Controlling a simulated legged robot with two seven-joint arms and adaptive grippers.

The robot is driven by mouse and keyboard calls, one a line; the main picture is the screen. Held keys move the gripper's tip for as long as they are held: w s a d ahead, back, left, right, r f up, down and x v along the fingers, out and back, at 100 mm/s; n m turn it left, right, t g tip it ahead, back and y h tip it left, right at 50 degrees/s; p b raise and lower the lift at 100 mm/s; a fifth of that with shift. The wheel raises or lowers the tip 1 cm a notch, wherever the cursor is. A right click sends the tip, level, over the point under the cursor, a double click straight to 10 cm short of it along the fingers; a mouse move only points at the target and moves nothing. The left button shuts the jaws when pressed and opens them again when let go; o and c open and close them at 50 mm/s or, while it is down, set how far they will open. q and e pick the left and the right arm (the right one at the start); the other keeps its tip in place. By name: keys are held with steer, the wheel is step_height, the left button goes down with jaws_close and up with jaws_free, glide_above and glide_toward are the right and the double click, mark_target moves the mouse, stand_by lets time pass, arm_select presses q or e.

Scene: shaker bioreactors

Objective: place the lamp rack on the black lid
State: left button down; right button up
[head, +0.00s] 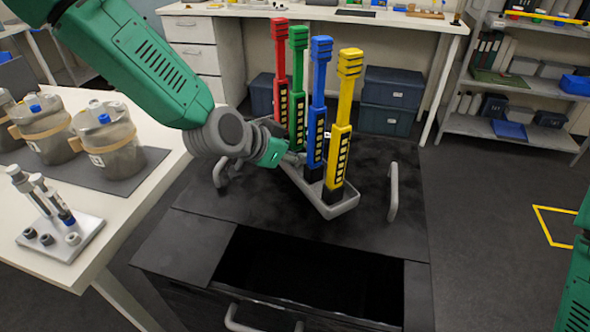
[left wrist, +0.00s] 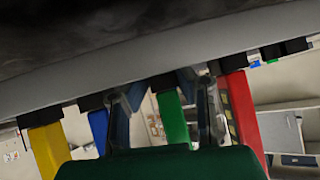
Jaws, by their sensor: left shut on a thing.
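The lamp rack (head: 338,207) is a grey tray holding red, green, blue and yellow upright lamps. My left gripper (head: 292,158) comes in from the left and is shut on the rack near its middle; its fingers partly hide behind the lamps. The black lid (head: 240,207) lies on a dark chest, with a grey handle (head: 393,192) on the right and another on the left. The rack is over the lid between the handles; I cannot tell whether it touches. In the left wrist view the rack's grey edge (left wrist: 150,62) runs close along the dark lid (left wrist: 100,25). My right gripper is out of view.
The chest's front is an open dark cavity (head: 300,275). A white bench (head: 120,215) on the left carries bioreactor vessels (head: 108,140) and a pipette stand (head: 62,237). A white desk, storage boxes (head: 390,100) and a shelf (head: 520,130) stand behind. Floor to the right is clear.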

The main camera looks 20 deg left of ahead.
mark_target(294, 165)
arm_select(q)
steer(key=shift+d+f, duration=0.15)
steer(key=shift+f, duration=0.25)
steer(key=f, duration=0.1)
steer(key=a+f, duration=0.1)
steer(key=f, duration=0.1)
steer(key=shift+a+f, duration=0.1)
steer(key=shift+a, duration=0.05)
steer(key=c, duration=1.4)
jaws_free()
steer(key=shift+s, duration=0.1)
steer(key=shift+o, duration=0.4)
steer(key=shift+d, duration=0.45)
steer(key=v, duration=1)
steer(key=shift+s+a+r+p, duration=0.15)
steer(key=shift+a+r+p, duration=0.05)
steer(key=shift+a+p, duration=0.2)
steer(key=shift+s+a+r, duration=0.15)
steer(key=shift+s+r, duration=0.25)
steer(key=shift+s, duration=0.15)
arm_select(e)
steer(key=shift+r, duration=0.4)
arm_select(q)
steer(key=shift+a, duration=0.1)
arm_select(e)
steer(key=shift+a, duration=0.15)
